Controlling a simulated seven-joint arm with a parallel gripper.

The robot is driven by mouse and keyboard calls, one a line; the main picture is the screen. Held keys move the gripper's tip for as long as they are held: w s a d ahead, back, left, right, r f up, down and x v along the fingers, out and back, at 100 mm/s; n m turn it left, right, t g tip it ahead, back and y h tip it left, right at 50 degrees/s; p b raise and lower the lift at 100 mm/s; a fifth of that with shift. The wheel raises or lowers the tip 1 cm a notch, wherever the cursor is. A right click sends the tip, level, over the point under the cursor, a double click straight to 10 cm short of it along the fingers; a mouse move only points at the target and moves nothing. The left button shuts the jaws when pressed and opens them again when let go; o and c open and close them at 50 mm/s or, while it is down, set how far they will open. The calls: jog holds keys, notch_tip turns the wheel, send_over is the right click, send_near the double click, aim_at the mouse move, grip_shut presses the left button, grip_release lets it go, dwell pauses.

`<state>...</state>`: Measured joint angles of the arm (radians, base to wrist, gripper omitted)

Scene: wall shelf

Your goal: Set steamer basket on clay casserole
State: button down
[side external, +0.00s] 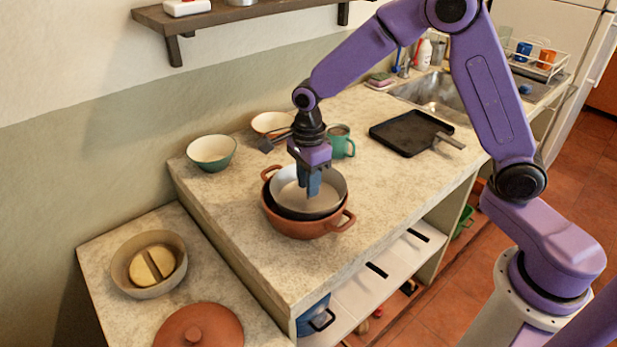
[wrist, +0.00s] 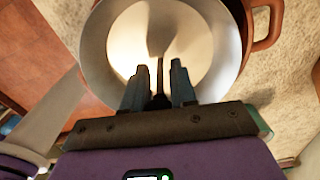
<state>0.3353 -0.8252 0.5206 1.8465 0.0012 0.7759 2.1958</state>
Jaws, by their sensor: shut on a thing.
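The clay casserole (side external: 309,228) is a round terracotta pot with two loop handles, near the counter's left front. The steamer basket (side external: 291,199) is a round, pale metal vessel over the casserole's mouth, roughly level. I cannot tell whether it rests there or hangs just above. My gripper (side external: 312,192) points down at the basket, its fingers overlapping the basket's opening. In the wrist view the basket's pale interior (wrist: 115,45) fills the top middle, with a casserole handle (wrist: 275,22) beyond its right side. My fingers (wrist: 159,85) are shut on a thin dark part of the basket.
Behind stand a green bowl (side external: 211,153), another bowl (side external: 270,123) and a green mug (side external: 341,143). A black griddle pan (side external: 408,131) lies to the right. On the lower counter are a bowl (side external: 131,282) of tan pieces and a terracotta lid (side external: 222,329). The counter's right front is clear.

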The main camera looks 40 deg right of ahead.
jog(key=shift+f, duration=0.1)
jog(key=c, duration=0.9)
grip_release()
notch_tip(320, 180, up, 13)
jog(key=shift+r, duration=0.15)
jog(key=s+d+f+n, duration=0.1)
jog(key=s+d+n, duration=0.1)
jog(key=s+n, duration=0.7)
jog(key=s+d+f+n, duration=0.2)
jog(key=s+d+n, duration=0.1)
jog(key=s+n, duration=0.7)
jog(key=s+d+f+n, duration=0.1)
jog(key=s+d+n, duration=0.2)
jog(key=s+n, duration=0.7)
jog(key=shift+s+f+n, duration=0.2)
jog(key=shift+f+n, duration=0.2)
jog(key=shift+n, duration=1.2)
